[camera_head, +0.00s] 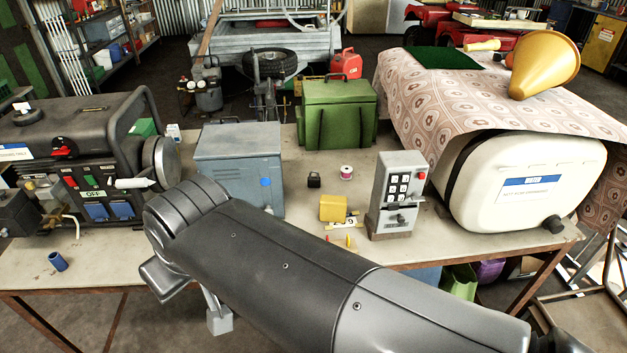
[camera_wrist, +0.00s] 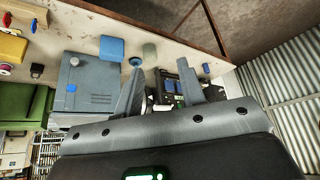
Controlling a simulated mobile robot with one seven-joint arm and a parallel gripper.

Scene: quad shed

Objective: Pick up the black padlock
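The black padlock (camera_head: 314,180) is a small dark block on the workbench, just left of a pink-and-white spool (camera_head: 346,172) and in front of the green box. In the wrist view the padlock (camera_wrist: 37,70) shows small near the left edge, beside the spool (camera_wrist: 5,69). My gripper (camera_wrist: 160,76) is open, its two grey fingers spread with nothing held between them. It is well apart from the padlock, with the blue-grey metal cabinet between them in the wrist view. In the head view my arm hides most of the gripper.
The blue-grey cabinet (camera_head: 240,158) stands left of the padlock, the green box (camera_head: 336,112) behind it. A yellow block (camera_head: 333,208) and a grey keypad box (camera_head: 398,195) stand to its right front. A generator (camera_head: 85,150) fills the bench's left; a white tank (camera_head: 530,180) its right.

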